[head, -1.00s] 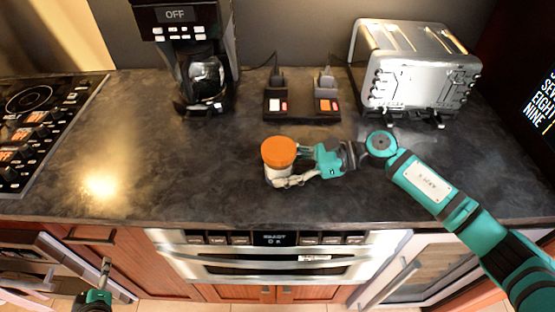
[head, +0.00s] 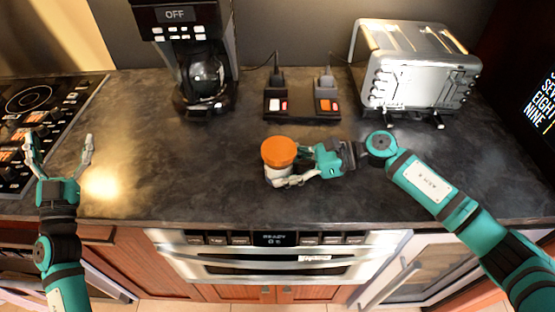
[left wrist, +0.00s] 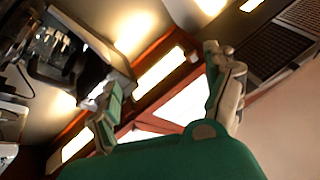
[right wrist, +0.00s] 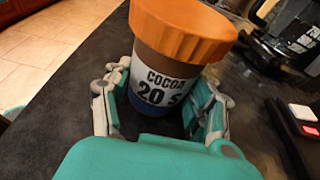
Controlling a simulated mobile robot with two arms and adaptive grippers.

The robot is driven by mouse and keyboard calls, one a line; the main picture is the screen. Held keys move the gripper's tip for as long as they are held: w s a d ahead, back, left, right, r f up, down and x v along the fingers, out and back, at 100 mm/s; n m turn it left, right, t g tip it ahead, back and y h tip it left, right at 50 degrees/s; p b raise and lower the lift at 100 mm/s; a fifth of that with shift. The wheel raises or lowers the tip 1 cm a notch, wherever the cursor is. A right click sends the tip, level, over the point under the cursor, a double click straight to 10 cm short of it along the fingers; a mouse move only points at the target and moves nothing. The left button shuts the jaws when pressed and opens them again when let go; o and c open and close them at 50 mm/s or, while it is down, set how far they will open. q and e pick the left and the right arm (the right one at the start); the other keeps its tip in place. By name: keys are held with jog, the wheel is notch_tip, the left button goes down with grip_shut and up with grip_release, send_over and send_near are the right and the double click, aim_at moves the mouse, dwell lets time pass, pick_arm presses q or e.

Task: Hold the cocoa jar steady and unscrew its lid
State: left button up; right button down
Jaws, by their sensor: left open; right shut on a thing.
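The cocoa jar (head: 270,173) stands upright on the dark counter near its front edge, with its orange lid (head: 278,151) on top. In the right wrist view the jar (right wrist: 155,85) shows a white label reading "COCOA" under the ridged lid (right wrist: 183,28). My right gripper (head: 290,180) is shut around the jar's body from the right, below the lid. My left gripper (head: 60,150) is open and empty, raised at the left by the stove, well apart from the jar. The left wrist view shows its two spread fingers (left wrist: 165,100) with nothing between them.
A coffee maker (head: 190,50) stands at the back left and a silver toaster (head: 415,70) at the back right. A stove (head: 45,110) is at the left. The counter (head: 170,160) left of the jar is clear.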

pick_arm(q)
jog(key=w+d+r+m+g+h, duration=0.35)
jog(key=d+m+h, duration=0.4)
jog(key=d, duration=0.35)
jog(key=w+d+r+m+g+h, duration=0.2)
jog(key=w+d+r+m+h, duration=0.25)
jog(key=d+m+h, duration=0.55)
jog(key=w+d+r+m+g+h, duration=0.4)
jog(key=d+h, duration=0.3)
jog(key=d, duration=0.6)
jog(key=s+d+m+g+y, duration=0.1)
jog(key=s+d+m+g, duration=0.2)
jog(key=d+m+g, duration=0.5)
jog(key=s+d+m+g, duration=0.3)
jog(key=d+m+g, duration=0.3)
jog(key=d, duration=0.4)
jog(key=m+y, duration=1.1)
jog(key=y, duration=0.8)
send_over(279, 148)
jog(key=shift+t, duration=0.25)
jog(key=f, duration=0.7)
jog(key=shift+d+f, duration=0.2)
jog(key=shift+d, duration=0.1)
jog(key=shift+a, duration=0.25)
jog(key=shift+f, duration=3.75)
